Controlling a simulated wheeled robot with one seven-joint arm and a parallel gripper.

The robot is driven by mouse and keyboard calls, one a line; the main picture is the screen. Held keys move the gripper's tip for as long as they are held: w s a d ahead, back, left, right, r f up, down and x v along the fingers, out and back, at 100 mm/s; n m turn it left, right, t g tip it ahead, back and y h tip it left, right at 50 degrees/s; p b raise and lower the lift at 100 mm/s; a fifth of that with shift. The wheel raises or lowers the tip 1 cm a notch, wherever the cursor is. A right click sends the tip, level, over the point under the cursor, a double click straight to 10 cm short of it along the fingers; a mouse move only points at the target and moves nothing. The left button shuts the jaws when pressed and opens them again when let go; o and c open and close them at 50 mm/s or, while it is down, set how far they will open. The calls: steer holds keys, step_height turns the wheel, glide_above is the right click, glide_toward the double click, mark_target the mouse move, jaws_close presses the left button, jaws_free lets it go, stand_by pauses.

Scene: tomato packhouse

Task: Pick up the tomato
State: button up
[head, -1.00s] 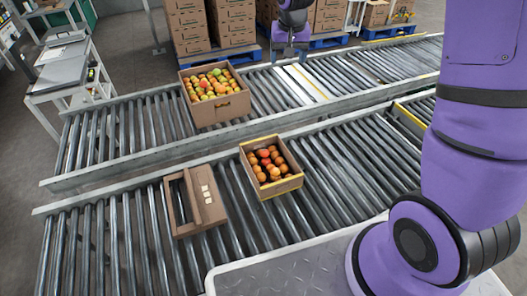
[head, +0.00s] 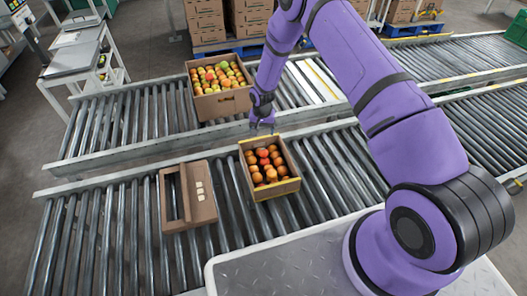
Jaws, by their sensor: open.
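Several tomatoes (head: 264,163) fill a small cardboard box (head: 276,190) on the near roller conveyor. Most are orange, and a few are redder. A larger cardboard box (head: 224,105) on the far conveyor holds more tomatoes (head: 219,76) in red, orange, yellow and green. I cannot tell which single tomato the task means. My gripper (head: 262,128) points down just above the back edge of the small box. It is open and holds nothing that I can see. Its fingers are small and partly blurred in the head view.
An open cardboard tray (head: 188,197) with small pale pieces on its side sits left of the small box. The near rollers (head: 110,240) are bare further left. Stacked cartons (head: 205,22) stand behind the far conveyor, and a grey work table (head: 75,60) stands at the back left.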

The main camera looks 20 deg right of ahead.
mark_target(264, 151)
step_height(264, 151, down, 9)
steer(key=shift+s+a+r, duration=0.1)
steer(key=shift+s+r, duration=0.05)
steer(key=shift+d+f, duration=0.15)
steer(key=shift+f, duration=1.2)
steer(key=shift+d+f, duration=0.15)
steer(key=shift+f, duration=1.15)
steer(key=c, duration=0.8)
